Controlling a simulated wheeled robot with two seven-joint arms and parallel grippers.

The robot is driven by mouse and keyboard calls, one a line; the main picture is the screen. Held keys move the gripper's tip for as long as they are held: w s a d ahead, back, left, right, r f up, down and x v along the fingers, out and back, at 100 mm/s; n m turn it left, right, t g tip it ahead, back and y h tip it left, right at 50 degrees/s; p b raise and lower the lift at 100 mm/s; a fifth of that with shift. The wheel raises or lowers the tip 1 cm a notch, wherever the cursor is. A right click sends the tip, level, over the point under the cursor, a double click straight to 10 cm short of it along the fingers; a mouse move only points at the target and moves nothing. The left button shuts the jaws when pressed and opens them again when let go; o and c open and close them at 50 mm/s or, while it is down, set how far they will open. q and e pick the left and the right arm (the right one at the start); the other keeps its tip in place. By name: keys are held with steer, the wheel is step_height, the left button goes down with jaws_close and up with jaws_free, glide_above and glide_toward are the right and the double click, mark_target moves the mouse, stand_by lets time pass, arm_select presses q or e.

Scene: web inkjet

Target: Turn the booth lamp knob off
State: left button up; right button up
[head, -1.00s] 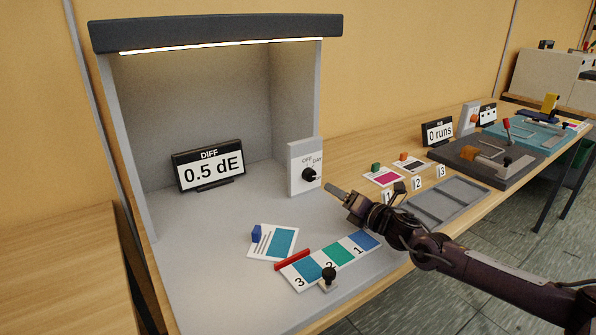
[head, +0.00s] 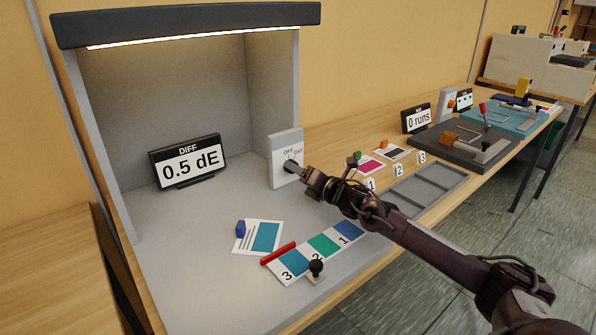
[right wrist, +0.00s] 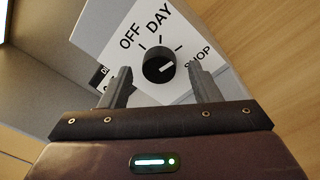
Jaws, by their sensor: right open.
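The booth lamp knob (right wrist: 158,66) is a round black dial on a white plate (head: 284,146) on the booth's right side. The right wrist view shows the labels OFF, DAY and SHOP around it. Its white pointer mark seems turned toward SHOP. The lamp strip (head: 180,38) under the booth's top glows. My right gripper (head: 293,168) is at the plate and partly hides the knob in the head view. In the right wrist view its fingers (right wrist: 160,80) are apart, one to each side of the knob, with nothing held. Contact cannot be told. My left gripper is not in view.
In the booth stand a display (head: 188,162) reading 0.5 dE, a card (head: 266,236), a numbered colour strip (head: 322,246) and a red bar (head: 278,253). A grey tray (head: 425,190) and a dark machine (head: 465,145) are on the bench to the right.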

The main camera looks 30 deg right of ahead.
steer(key=shift+w+a, duration=0.1)
steer(key=shift+w, duration=0.25)
steer(key=shift+c, duration=0.3)
